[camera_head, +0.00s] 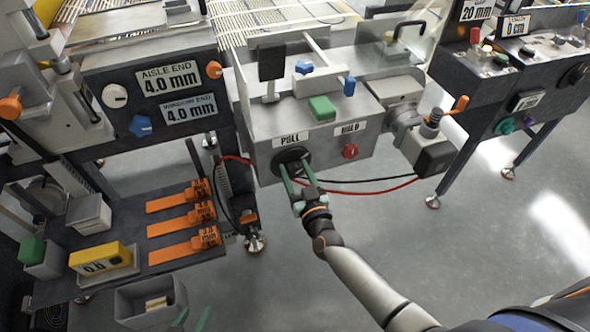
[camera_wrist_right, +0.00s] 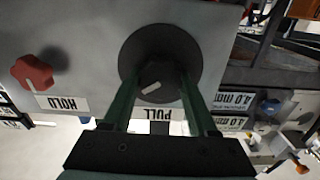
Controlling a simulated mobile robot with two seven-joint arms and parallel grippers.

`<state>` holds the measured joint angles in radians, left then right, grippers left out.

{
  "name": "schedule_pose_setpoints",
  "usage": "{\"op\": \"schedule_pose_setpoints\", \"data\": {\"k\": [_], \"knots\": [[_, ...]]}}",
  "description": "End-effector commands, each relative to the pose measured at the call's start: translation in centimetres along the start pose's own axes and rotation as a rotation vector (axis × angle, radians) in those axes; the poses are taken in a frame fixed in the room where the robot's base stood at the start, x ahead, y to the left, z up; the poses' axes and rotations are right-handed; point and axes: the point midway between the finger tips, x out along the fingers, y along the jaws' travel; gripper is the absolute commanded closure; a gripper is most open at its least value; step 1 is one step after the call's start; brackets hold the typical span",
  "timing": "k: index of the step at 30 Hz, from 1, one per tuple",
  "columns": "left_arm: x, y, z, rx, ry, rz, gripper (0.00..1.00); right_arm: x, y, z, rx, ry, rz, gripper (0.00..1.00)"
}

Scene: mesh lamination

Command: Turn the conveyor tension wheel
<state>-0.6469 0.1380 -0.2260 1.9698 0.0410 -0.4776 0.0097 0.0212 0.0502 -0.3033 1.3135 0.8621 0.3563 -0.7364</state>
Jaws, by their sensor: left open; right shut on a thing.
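A black round wheel (camera_head: 290,155) sits on the front of the grey control box, below a label reading PULL (camera_head: 293,140). My right gripper (camera_head: 298,178) reaches up to it, its two green fingers shut on the wheel's dark centre knob. In the right wrist view the wheel (camera_wrist_right: 140,45) shows as a wide dark disc, with a pale mark on its knob between the fingers (camera_wrist_right: 160,92). My left gripper (camera_head: 192,317) shows only its green fingertips at the bottom edge; they are apart and empty.
Red and black cables (camera_head: 385,191) hang below the box. A lower shelf holds orange gauges (camera_head: 180,221) and a yellow block (camera_head: 100,257). Open floor lies right.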

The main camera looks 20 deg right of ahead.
Motion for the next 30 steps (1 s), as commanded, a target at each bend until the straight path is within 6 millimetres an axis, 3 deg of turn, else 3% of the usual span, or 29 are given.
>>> {"op": "schedule_pose_setpoints", "data": {"k": [30], "knots": [[1.2, 0.8, 0.7, 0.004, -0.006, 0.021, 0.5, -0.1, 0.4, 0.5, 0.968, -0.002, 0.001, 0.97]]}}
